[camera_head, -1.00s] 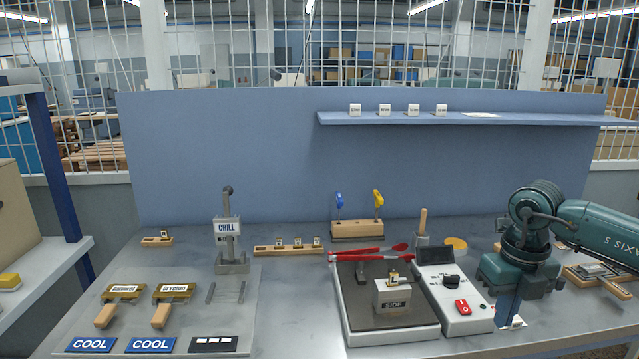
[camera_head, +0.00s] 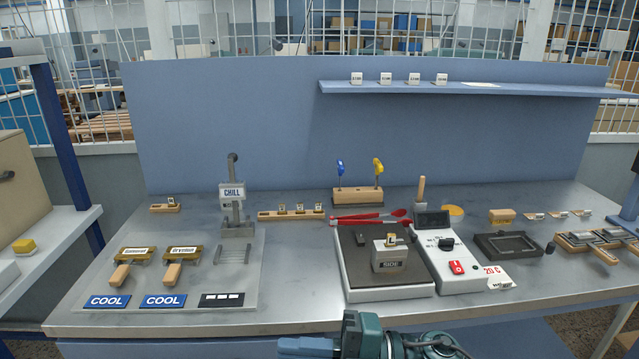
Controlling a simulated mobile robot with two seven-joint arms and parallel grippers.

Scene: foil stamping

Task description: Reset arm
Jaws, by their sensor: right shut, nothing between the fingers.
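My right arm shows at the bottom edge, in front of the bench (camera_head: 200,318). Its teal wrist is cut off by the frame. My right gripper (camera_head: 300,347) points left with its blue fingers together and nothing held. It is below the bench's front edge, apart from everything on the top. My left gripper is out of view.
On the bench stand a hot plate (camera_head: 352,285) with a "SIDE" block (camera_head: 390,258), its control box (camera_head: 452,272), a CHILL press (camera_head: 236,200), two wooden-handled holders (camera_head: 130,256) and (camera_head: 182,256), and a black tray (camera_head: 508,246). A shelf (camera_head: 560,92) hangs behind.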

